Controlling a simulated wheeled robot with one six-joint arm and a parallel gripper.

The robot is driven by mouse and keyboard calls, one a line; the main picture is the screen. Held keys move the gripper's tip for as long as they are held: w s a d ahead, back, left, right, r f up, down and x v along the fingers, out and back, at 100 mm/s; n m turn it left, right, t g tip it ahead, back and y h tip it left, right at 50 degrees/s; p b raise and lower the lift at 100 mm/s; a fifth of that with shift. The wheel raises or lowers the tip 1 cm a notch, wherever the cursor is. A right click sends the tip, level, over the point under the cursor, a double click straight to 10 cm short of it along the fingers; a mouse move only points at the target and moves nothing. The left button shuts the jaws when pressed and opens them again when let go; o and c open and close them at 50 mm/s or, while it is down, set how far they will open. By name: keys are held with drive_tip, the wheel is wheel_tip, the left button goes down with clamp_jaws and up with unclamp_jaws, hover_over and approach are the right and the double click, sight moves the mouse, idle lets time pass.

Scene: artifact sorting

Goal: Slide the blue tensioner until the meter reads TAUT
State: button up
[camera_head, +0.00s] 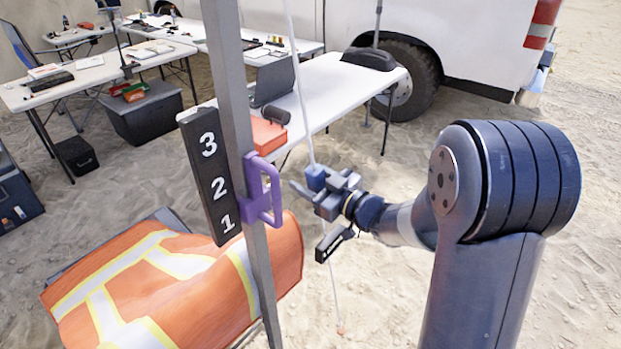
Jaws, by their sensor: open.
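The blue tensioner (316,176) is a small blue block on a thin pale guy line that runs from the top of the picture down to the sand. My gripper (312,191) reaches in from the right and is open, with its fingers at or just below the tensioner. I cannot tell whether they touch it or stand around it. A small black tilted piece (334,243), possibly the meter, sits by the line below my gripper. Its small pale marks are too small to read.
A grey pole (236,90) stands left of my gripper, with a black 3-2-1 plate (208,172) and a purple handle (264,191). An orange vest (190,285) lies at lower left. A white table (325,85) and a white vehicle (450,40) stand behind.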

clamp_jaws()
drive_tip(key=shift+s+a+r+p, duration=0.15)
drive_tip(key=shift+r+p, duration=0.2)
drive_tip(key=shift+r, duration=0.4)
drive_tip(key=shift+s+a+r+p, duration=0.1)
drive_tip(key=shift+r+p, duration=0.25)
drive_tip(key=shift+r, duration=0.35)
unclamp_jaws()
drive_tip(key=shift+f, duration=0.1)
drive_tip(key=shift+d, duration=0.15)
drive_tip(key=b+v, duration=0.1)
drive_tip(key=v, duration=0.9)
drive_tip(key=shift+s+d+b, duration=0.2)
drive_tip(key=shift+s+b, duration=0.05)
drive_tip(key=shift+b, duration=0.1)
